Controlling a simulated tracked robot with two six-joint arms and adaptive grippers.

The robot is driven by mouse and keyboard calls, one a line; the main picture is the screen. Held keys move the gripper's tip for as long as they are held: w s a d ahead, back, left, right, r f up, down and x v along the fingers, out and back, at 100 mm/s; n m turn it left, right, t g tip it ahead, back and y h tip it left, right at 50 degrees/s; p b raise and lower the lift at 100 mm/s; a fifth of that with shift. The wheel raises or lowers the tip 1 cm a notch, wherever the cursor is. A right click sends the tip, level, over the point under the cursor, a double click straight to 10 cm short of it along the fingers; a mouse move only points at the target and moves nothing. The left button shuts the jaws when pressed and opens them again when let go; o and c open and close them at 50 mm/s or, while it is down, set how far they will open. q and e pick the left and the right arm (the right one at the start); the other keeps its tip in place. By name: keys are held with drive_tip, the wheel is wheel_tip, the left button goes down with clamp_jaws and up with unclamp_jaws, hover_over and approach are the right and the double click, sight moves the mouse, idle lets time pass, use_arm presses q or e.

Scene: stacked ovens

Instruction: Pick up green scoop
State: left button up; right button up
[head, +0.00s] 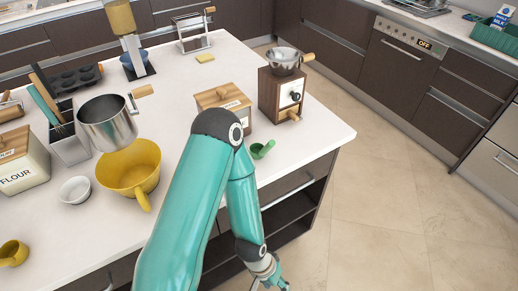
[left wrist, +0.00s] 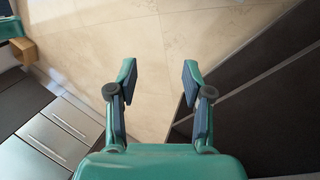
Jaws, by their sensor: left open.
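A small green scoop (head: 262,149) lies on the white island counter near its front edge, just right of my left arm's elbow in the head view. My left arm reaches over the counter and its forearm hangs down in front of the island. My left gripper (head: 270,279) is at the bottom of the head view, below the counter top and well away from the scoop. In the left wrist view the left gripper (left wrist: 158,80) is open and empty over floor; the scoop is not seen there. My right gripper is not in view.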

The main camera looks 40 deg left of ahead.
sight(264, 153)
use_arm(q)
drive_tip(key=s+d+r+m+g+y, duration=0.1)
drive_tip(key=s+d+r+m+g, duration=0.3)
drive_tip(key=m, duration=0.6)
drive_tip(key=w+a+r+m+t+y+b, duration=0.1)
drive_tip(key=w+a+r+m+t+y, duration=0.1)
drive_tip(key=w+a+r+m+y, duration=0.4)
drive_tip(key=w+a+r+m+t+y, duration=0.15)
drive_tip(key=a+r+m+y, duration=0.25)
drive_tip(key=r+m, duration=0.4)
drive_tip(key=w+r+m+t+y, duration=0.2)
drive_tip(key=w+r+t, duration=0.2)
drive_tip(key=r, duration=0.3)
drive_tip(key=w+r+m+t+y, duration=0.2)
drive_tip(key=w+r+t, duration=0.15)
drive_tip(key=r, duration=0.35)
drive_tip(key=x, duration=0.7)
drive_tip(key=r+x, duration=0.1)
drive_tip(key=x, duration=0.3)
drive_tip(key=shift+w+a+p, duration=0.15)
drive_tip(key=shift+a+p, duration=0.1)
drive_tip(key=shift+p, duration=0.1)
drive_tip(key=shift+w+a+f+p, duration=0.2)
drive_tip(key=shift+w+a+p, duration=0.1)
drive_tip(key=shift+w+a, duration=0.2)
drive_tip(key=p+x, duration=0.1)
drive_tip(key=x, duration=0.3)
drive_tip(key=shift+w+a+f, duration=0.1)
drive_tip(key=shift+a, duration=0.05)
